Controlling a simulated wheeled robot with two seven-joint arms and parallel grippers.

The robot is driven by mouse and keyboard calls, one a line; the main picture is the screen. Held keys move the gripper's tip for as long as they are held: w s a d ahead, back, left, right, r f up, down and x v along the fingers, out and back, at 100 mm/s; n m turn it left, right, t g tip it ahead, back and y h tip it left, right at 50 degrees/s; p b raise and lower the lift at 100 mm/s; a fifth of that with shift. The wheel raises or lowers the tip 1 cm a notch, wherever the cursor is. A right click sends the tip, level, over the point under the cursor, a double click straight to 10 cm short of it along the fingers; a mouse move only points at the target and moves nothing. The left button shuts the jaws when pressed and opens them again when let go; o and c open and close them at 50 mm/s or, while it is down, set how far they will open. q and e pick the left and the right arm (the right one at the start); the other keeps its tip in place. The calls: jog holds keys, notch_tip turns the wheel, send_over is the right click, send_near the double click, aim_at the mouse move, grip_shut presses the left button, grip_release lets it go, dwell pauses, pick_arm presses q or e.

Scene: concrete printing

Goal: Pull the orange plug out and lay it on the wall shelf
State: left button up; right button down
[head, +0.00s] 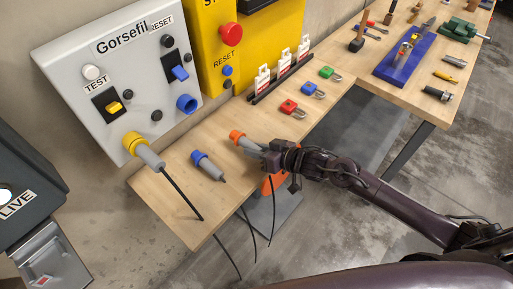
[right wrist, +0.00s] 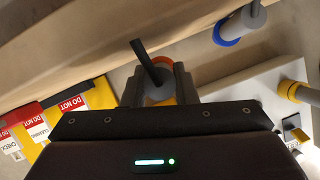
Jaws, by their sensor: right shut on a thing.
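The orange plug (head: 237,136), with an orange collar and grey body, is at the wall shelf (head: 183,200) on the right of the blue plug. My right gripper (head: 265,153) is shut on its grey body. In the right wrist view the plug (right wrist: 158,92) sits between the two fingers (right wrist: 160,88), with its dark cable toward the camera. I cannot tell whether the plug touches the shelf top. My left gripper is not in view.
A blue plug (head: 207,165) lies on the shelf. Red, blue and green padlocks (head: 327,73) lie farther along. Dark cables hang over the shelf's front edge.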

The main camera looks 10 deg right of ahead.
jog(key=shift+f+b, duration=0.35)
jog(key=shift+f, duration=0.35)
jog(key=c, duration=1.1)
grip_release()
jog(key=shift+s+d+f, duration=0.1)
